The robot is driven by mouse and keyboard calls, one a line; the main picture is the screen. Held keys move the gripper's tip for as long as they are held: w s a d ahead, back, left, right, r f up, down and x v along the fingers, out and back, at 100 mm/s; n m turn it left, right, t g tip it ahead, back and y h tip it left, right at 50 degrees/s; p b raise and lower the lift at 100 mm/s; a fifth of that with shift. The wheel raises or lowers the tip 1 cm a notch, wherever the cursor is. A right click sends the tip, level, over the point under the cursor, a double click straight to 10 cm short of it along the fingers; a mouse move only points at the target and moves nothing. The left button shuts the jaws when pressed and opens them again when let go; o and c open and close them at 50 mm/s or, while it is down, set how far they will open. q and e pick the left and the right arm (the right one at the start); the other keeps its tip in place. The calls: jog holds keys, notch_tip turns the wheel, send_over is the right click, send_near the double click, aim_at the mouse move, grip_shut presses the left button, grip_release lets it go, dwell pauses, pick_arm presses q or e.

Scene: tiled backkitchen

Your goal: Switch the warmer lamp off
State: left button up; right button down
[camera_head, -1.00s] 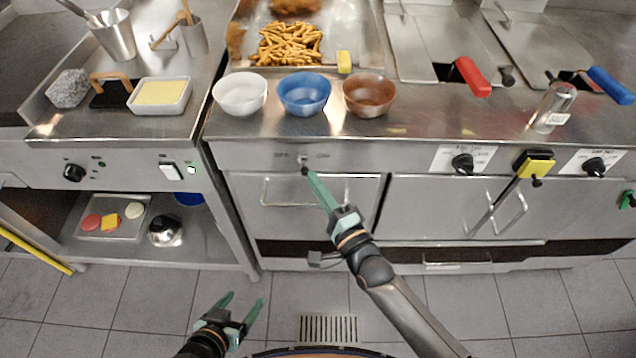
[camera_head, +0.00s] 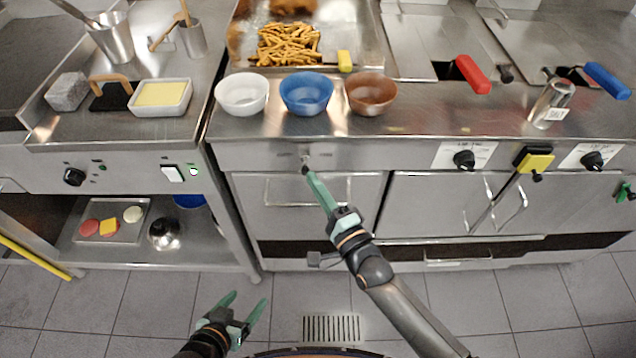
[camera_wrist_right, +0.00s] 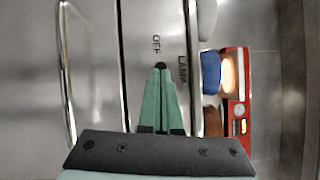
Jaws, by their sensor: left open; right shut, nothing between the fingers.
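The lamp switch (camera_head: 305,157) is a small toggle on the steel front panel below the bowls, with lettering on both sides. In the right wrist view its dark tip (camera_wrist_right: 161,66) shows near the words OFF and LAMP. My right gripper (camera_head: 311,177) is shut and empty, its green fingertips pointing up at the switch from just below. In the wrist view the fingertips (camera_wrist_right: 161,74) meet at the dark tip; I cannot tell whether they touch it. A warm glow (camera_wrist_right: 228,76) shows in a red housing in the wrist view. My left gripper (camera_head: 240,308) is open and empty above the floor.
White (camera_head: 242,93), blue (camera_head: 307,93) and brown (camera_head: 371,94) bowls stand on the counter above the panel, with fries (camera_head: 289,44) behind. Black knobs (camera_head: 464,159) and a yellow-and-black item (camera_head: 536,160) are to the right. Drawer handles sit below.

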jog(key=shift+s+a, duration=0.1)
jog(key=shift+a, duration=0.65)
jog(key=shift+s+d, duration=0.1)
